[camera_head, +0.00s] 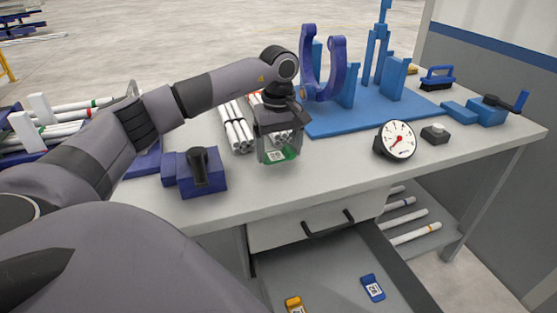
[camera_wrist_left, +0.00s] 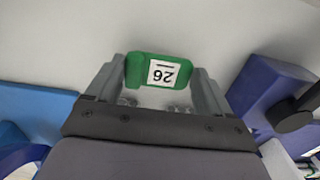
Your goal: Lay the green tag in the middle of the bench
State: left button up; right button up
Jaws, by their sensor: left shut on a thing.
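The green tag (camera_head: 291,154), with a white label, is between the fingers of my left gripper (camera_head: 277,153) over the bench (camera_head: 340,170), near its front edge. In the left wrist view the green tag (camera_wrist_left: 137,70) shows the number 26 upside down, and the fingers of my left gripper (camera_wrist_left: 161,80) are shut on its two ends. The grey bench top fills the background behind it; I cannot tell whether the tag touches it. My right gripper is not in view.
A blue vise (camera_head: 203,175) stands left of the gripper, with white pipes (camera_head: 237,130) behind. A blue stand (camera_head: 350,112), a gauge (camera_head: 395,141) and a small knobbed block (camera_head: 435,134) are to the right. Below, the open drawer holds an orange tag (camera_head: 295,305) and a blue tag (camera_head: 372,287).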

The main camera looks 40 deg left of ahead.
aim_at(278, 157)
pick_arm(q)
jog(key=shift+f, duration=1.75)
jog(key=shift+f, duration=0.15)
jog(key=o, duration=0.9)
notch_tip(278, 157, up, 12)
jog(key=shift+r+p, duration=0.2)
jog(key=shift+p, duration=0.25)
